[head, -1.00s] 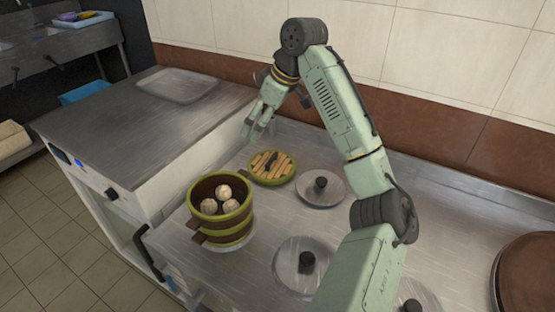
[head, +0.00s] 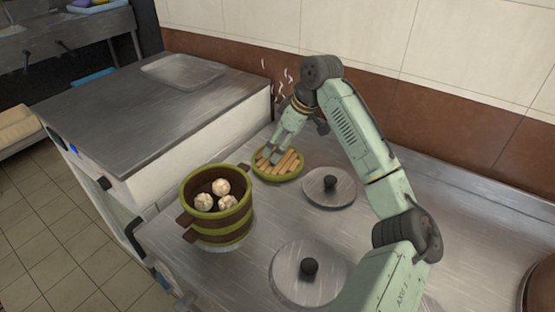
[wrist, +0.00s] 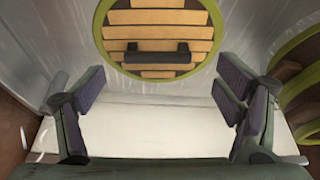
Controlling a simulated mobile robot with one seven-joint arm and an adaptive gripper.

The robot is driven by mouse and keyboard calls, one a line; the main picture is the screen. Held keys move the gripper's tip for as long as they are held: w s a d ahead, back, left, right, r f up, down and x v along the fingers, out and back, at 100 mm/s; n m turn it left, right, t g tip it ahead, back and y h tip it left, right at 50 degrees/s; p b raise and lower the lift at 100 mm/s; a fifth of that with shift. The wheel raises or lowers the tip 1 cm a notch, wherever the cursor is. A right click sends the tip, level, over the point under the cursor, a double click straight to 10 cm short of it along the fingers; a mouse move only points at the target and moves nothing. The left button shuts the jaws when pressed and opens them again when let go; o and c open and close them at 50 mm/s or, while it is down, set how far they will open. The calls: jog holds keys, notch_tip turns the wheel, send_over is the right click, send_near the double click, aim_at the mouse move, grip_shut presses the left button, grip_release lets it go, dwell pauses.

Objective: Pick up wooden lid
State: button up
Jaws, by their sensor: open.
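The wooden lid (head: 291,166) is a round slatted disc with a green rim, lying on the metal counter behind and right of the steamer pot. In the wrist view the wooden lid (wrist: 115,35) shows at the top centre, with a dark bar handle (wrist: 157,53) across its middle. My gripper (head: 274,160) is at the lid's left part in the head view and partly covers it. In the wrist view my gripper (wrist: 160,98) has its two fingers wide apart, with nothing between them; the handle lies beyond the fingertips.
The wooden steamer pot (head: 217,230) holds several pale buns and stands left of the lid; its green rim (wrist: 295,50) shows at the wrist view's right. Metal lids with black knobs (head: 329,188) (head: 308,272) lie to the right. A raised steel worktop (head: 120,100) stands at left.

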jog(key=shift+x, duration=1.5)
jog(key=shift+d, duration=0.15)
jog(key=c, duration=1.2)
